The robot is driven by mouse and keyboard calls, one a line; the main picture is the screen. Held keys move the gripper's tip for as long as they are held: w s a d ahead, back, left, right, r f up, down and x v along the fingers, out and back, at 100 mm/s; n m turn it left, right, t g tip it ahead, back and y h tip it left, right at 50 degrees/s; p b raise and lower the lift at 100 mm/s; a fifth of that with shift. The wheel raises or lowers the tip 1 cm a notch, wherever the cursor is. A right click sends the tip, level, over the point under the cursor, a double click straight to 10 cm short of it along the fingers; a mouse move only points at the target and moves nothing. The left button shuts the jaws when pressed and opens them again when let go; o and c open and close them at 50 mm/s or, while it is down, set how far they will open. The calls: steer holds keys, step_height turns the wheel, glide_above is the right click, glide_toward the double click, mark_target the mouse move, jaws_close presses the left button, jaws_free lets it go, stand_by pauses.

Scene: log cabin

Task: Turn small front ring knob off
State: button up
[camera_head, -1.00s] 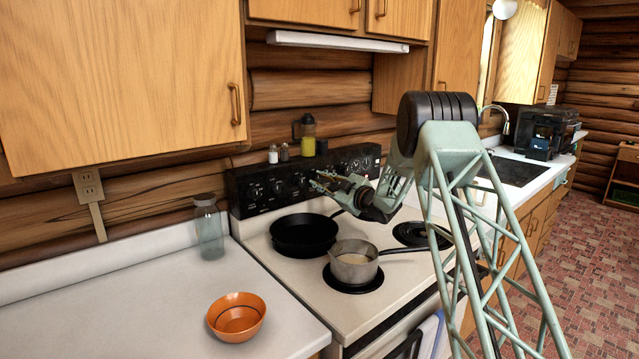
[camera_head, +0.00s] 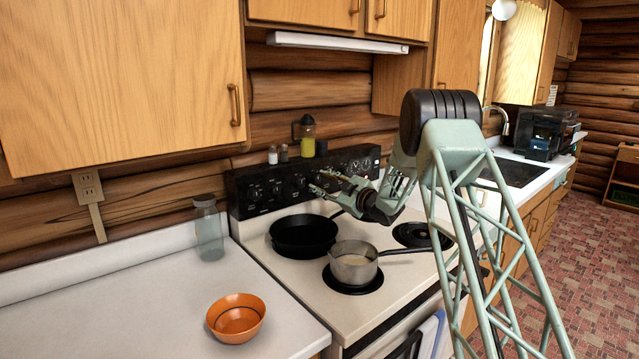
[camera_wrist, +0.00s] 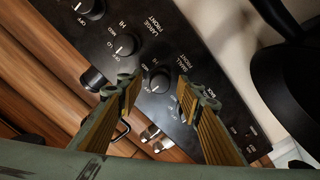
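The black stove control panel (camera_head: 262,203) runs along the back of the stove and fills much of the wrist view (camera_wrist: 215,62). A round dark knob (camera_wrist: 158,80) sits there beside a label that appears to read small front. My gripper (camera_wrist: 160,93) is open, with one fingertip on each side of this knob in the picture. I cannot tell whether either finger touches it. In the head view my gripper (camera_head: 318,181) is in front of the panel, and its fingers hide part of the knob row. The knob's exact setting is hard to read.
Another knob (camera_wrist: 125,44) sits close by on the panel. A black frying pan (camera_head: 303,236) and a saucepan (camera_head: 353,263) stand on the burners below my arm. An orange bowl (camera_head: 236,317) is on the left counter.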

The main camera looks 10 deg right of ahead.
steer(key=v, duration=1)
steer(key=shift+s+d, duration=0.15)
steer(key=shift+s, duration=0.25)
steer(key=shift+r, duration=0.2)
steer(key=s+d+r+m+h, duration=0.2)
steer(key=s+r+m+h, duration=0.35)
steer(key=r, duration=0.65)
steer(key=s+d+r+m+g+h, duration=0.1)
steer(key=s+r+m+g+h, duration=0.15)
steer(key=s, duration=0.75)
steer(key=s+r+m+g+h, duration=0.1)
steer(key=s+r+h, duration=0.15)
steer(key=s, duration=0.85)
steer(key=s+a+f+m+g, duration=0.1)
steer(key=s+a+f+g, duration=0.1)
steer(key=s, duration=1.6)
steer(key=s+a+f+m+g+y, duration=0.1)
steer(key=s+a+f+m+g, duration=0.1)
steer(key=s, duration=1.7)
steer(key=s+a+f+m+g, duration=0.2)
steer(key=s+a+f+g, duration=0.1)
steer(key=s, duration=1.5)
steer(key=shift+s+a+f+g+y, duration=0.35)
steer(key=shift+a+g, duration=0.3)
steer(key=shift+a, duration=0.3)
